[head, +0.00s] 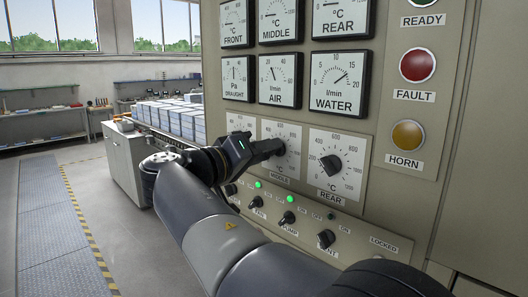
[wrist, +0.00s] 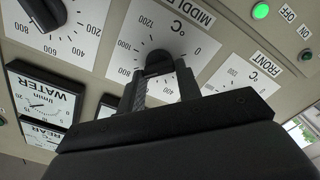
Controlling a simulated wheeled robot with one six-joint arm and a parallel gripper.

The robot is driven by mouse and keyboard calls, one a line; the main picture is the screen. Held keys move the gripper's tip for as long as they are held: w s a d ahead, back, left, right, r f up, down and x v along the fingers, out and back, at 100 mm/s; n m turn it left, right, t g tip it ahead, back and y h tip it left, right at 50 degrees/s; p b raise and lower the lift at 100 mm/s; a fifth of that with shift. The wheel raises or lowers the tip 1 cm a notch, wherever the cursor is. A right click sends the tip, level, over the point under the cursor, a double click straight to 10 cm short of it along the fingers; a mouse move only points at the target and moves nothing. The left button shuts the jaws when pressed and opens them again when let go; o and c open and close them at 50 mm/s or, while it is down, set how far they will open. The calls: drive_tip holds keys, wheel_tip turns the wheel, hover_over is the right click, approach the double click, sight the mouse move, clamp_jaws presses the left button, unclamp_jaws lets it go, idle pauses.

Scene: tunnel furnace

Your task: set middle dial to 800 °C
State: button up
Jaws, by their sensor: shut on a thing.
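The middle dial is a black knob (wrist: 159,63) on a white scale plate (head: 281,130) marked from 0 to 1200 °C, with the label MIDDLE below it in the head view. My gripper (head: 272,150) reaches the knob from the left in the head view. In the wrist view its two fingers (wrist: 161,82) are closed around the knob from below. The fingers and knob body hide the pointer mark, so I cannot tell the exact setting. The 800 mark shows left of the knob in the wrist view.
The rear dial (head: 330,165) is right of the middle one. Below are several black switches, including one marked PUMP (head: 287,218), with green lamps. Gauges sit above, including WATER (head: 338,82). FAULT (head: 417,65) and HORN (head: 408,135) lamps are at right. Open floor lies left.

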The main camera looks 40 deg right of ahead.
drive_tip(key=o, duration=1)
drive_tip(key=a, duration=0.3)
drive_tip(key=s+a+b, duration=0.1)
drive_tip(key=a, duration=0.3)
drive_tip(key=a+b, duration=0.1)
drive_tip(key=a, duration=0.2)
drive_tip(key=shift+s+a, duration=0.25)
drive_tip(key=shift+a, duration=0.15)
drive_tip(key=d, duration=0.3)
drive_tip(key=w+d+p, duration=0.1)
drive_tip(key=d, duration=0.3)
drive_tip(key=d+p, duration=0.1)
drive_tip(key=d, duration=0.2)
drive_tip(key=shift+w+d, duration=0.25)
drive_tip(key=shift+d, duration=0.15)
